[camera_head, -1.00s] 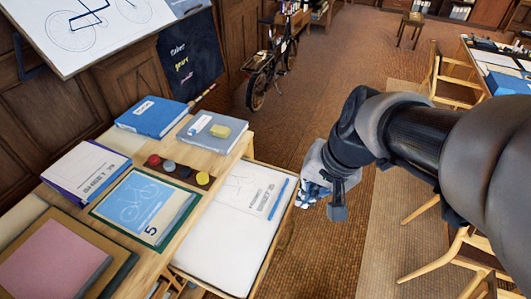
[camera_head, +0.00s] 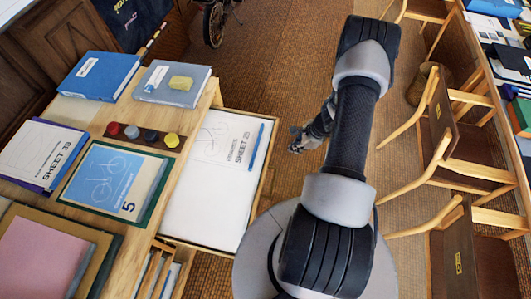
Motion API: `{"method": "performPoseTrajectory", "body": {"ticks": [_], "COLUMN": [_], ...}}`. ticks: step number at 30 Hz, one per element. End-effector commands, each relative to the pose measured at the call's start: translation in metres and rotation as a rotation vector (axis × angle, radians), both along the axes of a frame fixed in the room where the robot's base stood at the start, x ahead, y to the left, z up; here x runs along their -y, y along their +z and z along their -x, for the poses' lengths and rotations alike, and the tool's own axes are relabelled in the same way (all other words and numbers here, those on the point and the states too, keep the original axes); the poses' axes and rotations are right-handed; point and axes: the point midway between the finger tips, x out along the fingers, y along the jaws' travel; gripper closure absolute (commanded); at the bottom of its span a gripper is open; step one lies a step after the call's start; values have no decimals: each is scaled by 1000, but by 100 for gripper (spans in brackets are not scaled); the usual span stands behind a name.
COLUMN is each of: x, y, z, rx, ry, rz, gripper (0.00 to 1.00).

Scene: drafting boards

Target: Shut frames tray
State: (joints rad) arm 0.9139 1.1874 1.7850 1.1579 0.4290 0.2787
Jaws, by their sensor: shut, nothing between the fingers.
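The frames tray (camera_head: 263,163) is a wooden drawer pulled out from the right side of the cabinet (camera_head: 175,172). A white sheet marked SHEET 29 (camera_head: 212,190) lies in it, with a blue pen (camera_head: 257,146) on top. My gripper (camera_head: 297,147) is in the air to the right of the tray's outer edge, apart from it in the picture. It is small and dark here, and its fingers are shut on nothing. My arm extends from the lower middle and hides some floor.
A lower compartment with upright folders (camera_head: 160,272) shows at the bottom. Wooden chairs (camera_head: 440,150) stand at the right. Brown floor (camera_head: 270,60) lies clear between.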

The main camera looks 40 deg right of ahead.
Motion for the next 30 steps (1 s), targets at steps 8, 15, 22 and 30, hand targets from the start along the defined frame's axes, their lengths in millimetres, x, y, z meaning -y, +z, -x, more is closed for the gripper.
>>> {"method": "performPoseTrajectory", "body": {"ticks": [8,15,22,30], "x": [1,-10,-21,-43], "y": [-43,-81,-127,-130], "z": [23,11,-3,-29], "rx": [-43,-44,-43,-41], "ry": [-113,-109,-107,-105], "rz": [-34,-35,-34,-33], "gripper": [100,100,100,100]}}
